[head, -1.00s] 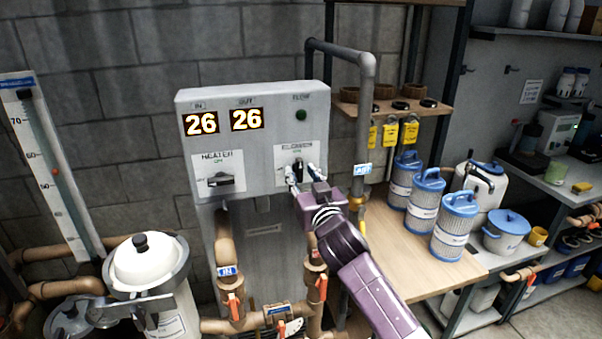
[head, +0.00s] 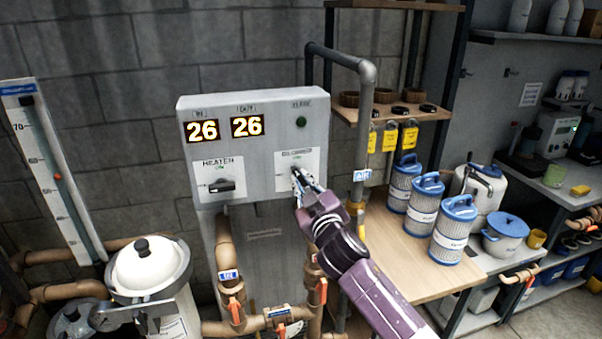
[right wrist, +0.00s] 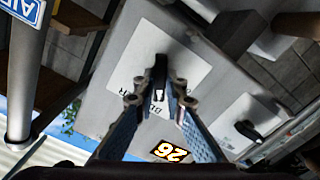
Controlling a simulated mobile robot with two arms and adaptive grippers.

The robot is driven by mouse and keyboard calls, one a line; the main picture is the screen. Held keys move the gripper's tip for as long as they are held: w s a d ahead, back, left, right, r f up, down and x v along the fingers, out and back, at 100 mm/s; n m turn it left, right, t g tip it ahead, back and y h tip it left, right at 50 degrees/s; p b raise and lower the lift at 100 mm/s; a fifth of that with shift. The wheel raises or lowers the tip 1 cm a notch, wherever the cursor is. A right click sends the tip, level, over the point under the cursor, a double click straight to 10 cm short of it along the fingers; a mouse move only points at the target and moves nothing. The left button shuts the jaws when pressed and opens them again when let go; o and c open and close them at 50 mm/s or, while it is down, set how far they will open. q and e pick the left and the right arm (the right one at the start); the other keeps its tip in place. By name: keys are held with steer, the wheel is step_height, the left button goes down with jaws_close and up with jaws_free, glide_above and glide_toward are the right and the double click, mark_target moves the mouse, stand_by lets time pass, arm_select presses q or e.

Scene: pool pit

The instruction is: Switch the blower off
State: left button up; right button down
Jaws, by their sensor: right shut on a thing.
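My right gripper (head: 299,176) is at the box front, shut on the blower switch. In the right wrist view the two fingers of my right gripper (right wrist: 157,98) lie on either side of the knob. The fingers partly hide the knob in the head view, and I cannot read its setting. My left gripper is not in view.
The heater knob (head: 222,185) is left of the blower plate. A green lamp (head: 301,122) is above it. A grey pipe (head: 364,130) runs down close on the right. Blue-capped filters (head: 425,195) stand on the wooden bench. Pipes with valves are below the box.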

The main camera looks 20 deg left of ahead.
steer(key=n+p, duration=0.2)
steer(key=n, duration=0.5)
steer(key=shift+r, duration=0.15)
steer(key=n+p, duration=0.1)
steer(key=n, duration=0.3)
steer(key=shift+f+n, duration=0.25)
steer(key=shift+n, duration=0.55)
steer(key=c, duration=1.9)
jaws_free()
steer(key=shift+r, duration=0.1)
steer(key=p+v, duration=0.4)
steer(key=v, duration=0.3)
steer(key=shift+p, duration=0.3)
